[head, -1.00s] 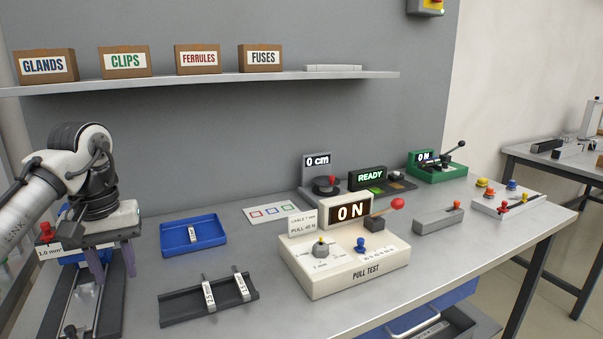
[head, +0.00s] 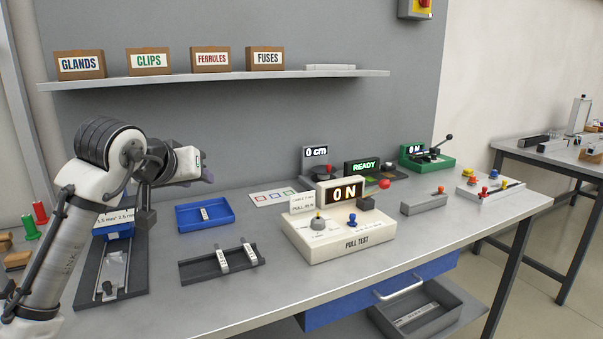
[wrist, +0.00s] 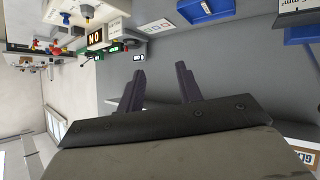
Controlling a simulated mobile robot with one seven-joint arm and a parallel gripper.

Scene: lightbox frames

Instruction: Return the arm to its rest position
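My gripper (head: 207,172) is raised above the left part of the bench, with its fingers pointing right in the head view. In the wrist view my gripper (wrist: 160,69) has its two dark fingers spread apart, with nothing between them. My arm is bent, with the elbow up at the left of the head view.
The grey bench (head: 215,305) holds a blue tray (head: 184,226), a black rack (head: 200,275) with two labelled pieces and the pull tester (head: 325,250). A shelf (head: 215,80) with labelled boxes is on the wall behind. The air around my gripper looks clear.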

